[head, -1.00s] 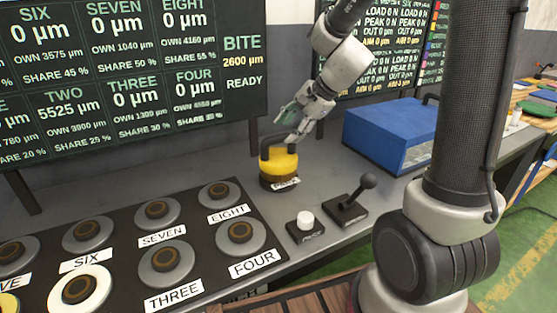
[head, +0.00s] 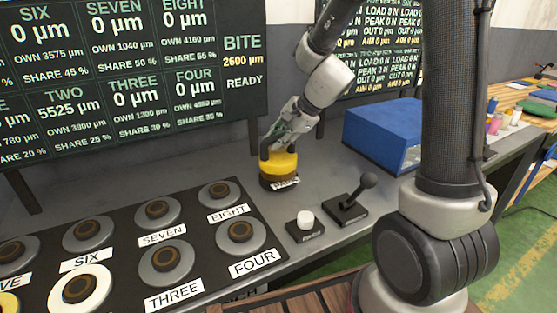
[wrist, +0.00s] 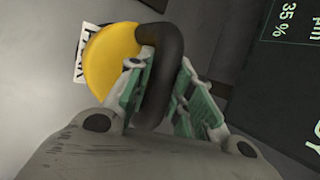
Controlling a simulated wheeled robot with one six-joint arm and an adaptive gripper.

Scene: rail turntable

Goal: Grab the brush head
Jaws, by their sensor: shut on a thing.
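The brush head, a round yellow block (head: 283,161) with a dark looped handle on top, stands upright on the grey bench. Its lower part is dark, with a white label at the front. In the wrist view its yellow top (wrist: 108,62) and handle (wrist: 156,70) show close up. My gripper (head: 277,144) reaches down to it from above. Its green-padded fingers (wrist: 160,90) are on either side of the handle and shut on it. The fingers partly hide the handle in the head view.
A black panel (head: 120,275) with several labelled round discs lies to the left. A white button (head: 305,219) and a black lever (head: 355,198) stand in front. A blue box (head: 385,135) is at the right. Dark display boards (head: 130,75) stand behind.

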